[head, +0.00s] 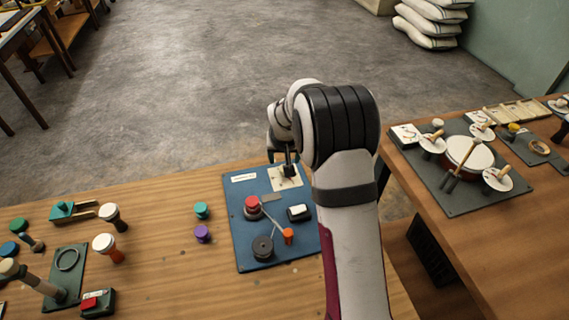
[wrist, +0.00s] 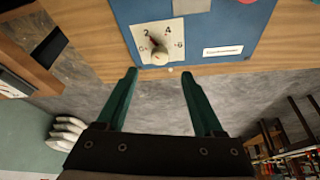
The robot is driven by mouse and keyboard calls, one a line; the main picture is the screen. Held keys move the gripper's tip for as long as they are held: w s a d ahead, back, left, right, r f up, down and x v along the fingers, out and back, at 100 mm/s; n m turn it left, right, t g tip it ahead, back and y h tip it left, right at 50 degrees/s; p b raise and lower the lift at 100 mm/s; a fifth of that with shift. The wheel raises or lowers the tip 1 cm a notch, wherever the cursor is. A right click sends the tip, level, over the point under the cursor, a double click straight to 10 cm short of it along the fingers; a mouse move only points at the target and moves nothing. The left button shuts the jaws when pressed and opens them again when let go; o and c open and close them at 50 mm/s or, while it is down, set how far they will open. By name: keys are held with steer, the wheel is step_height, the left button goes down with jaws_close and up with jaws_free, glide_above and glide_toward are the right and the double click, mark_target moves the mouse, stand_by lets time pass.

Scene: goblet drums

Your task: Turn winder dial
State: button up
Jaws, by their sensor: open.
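The winder dial (wrist: 159,54) is a small knob on a cream plate (wrist: 171,29) marked with numbers, including 2, 4 and 6. A red mark shows on the knob's side toward the 2. The plate also shows at the far edge of the blue board in the head view (head: 279,182), partly hidden by my gripper (head: 289,170). In the wrist view, my gripper (wrist: 159,74) is open and empty. Its green fingertips are spread to either side of the dial's near side, and no contact with the dial shows.
The blue board (head: 240,225) also carries a red-topped spool (head: 252,206), a dark round weight (head: 263,247), an orange peg (head: 288,236) and a white block (head: 298,212). Teal (head: 202,211) and purple (head: 203,233) pegs stand to its left. A drum (head: 469,158) is on the right table.

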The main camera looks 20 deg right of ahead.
steer(key=x, duration=0.8)
steer(key=shift+r, duration=0.1)
jaws_close()
